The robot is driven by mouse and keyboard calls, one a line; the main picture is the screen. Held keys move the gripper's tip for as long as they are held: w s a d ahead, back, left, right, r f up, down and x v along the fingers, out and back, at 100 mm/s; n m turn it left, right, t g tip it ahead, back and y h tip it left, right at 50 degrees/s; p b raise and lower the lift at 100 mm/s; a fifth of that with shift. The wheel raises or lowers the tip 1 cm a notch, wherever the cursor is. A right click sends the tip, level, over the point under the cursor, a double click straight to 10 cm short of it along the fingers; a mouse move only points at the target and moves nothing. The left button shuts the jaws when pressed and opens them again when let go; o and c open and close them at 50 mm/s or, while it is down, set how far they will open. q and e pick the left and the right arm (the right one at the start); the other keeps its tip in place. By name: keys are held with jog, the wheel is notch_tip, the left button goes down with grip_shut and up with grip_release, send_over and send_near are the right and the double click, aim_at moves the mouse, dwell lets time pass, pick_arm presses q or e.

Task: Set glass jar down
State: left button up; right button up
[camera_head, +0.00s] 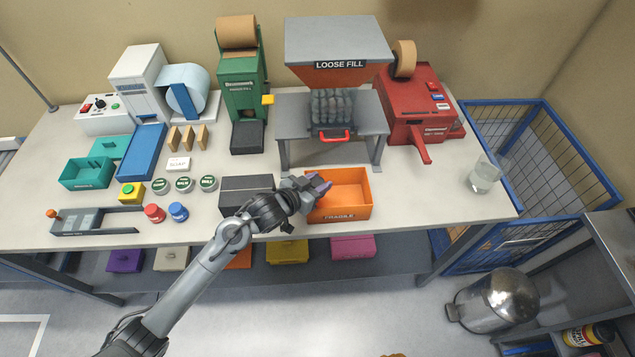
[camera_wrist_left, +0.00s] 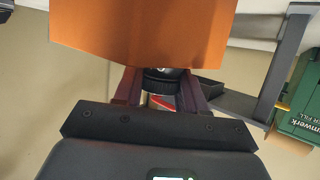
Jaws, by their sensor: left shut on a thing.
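My left gripper (camera_head: 318,185) is over the left part of the orange FRAGILE box (camera_head: 340,214). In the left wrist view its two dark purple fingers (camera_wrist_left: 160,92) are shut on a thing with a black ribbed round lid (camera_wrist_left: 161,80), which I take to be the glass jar. Its body is mostly hidden by the fingers and hand, and I cannot tell whether it touches the box. The orange box wall (camera_wrist_left: 140,35) fills the top of that view. A separate clear glass vessel (camera_head: 484,176) stands at the right end of the table. My right gripper is not in view.
A dark box (camera_head: 246,184) stands left of the orange box. The loose-fill station (camera_head: 334,102) with a red handle stands behind, and a red machine (camera_head: 415,105) behind right. Several round tins (camera_head: 183,184) lie left. Table right of the orange box (camera_head: 425,190) is clear.

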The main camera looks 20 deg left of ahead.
pick_arm(q)
jog(key=shift+f, duration=0.15)
jog(key=shift+f, duration=0.35)
jog(key=o, duration=1.1)
jog(key=shift+f, duration=0.1)
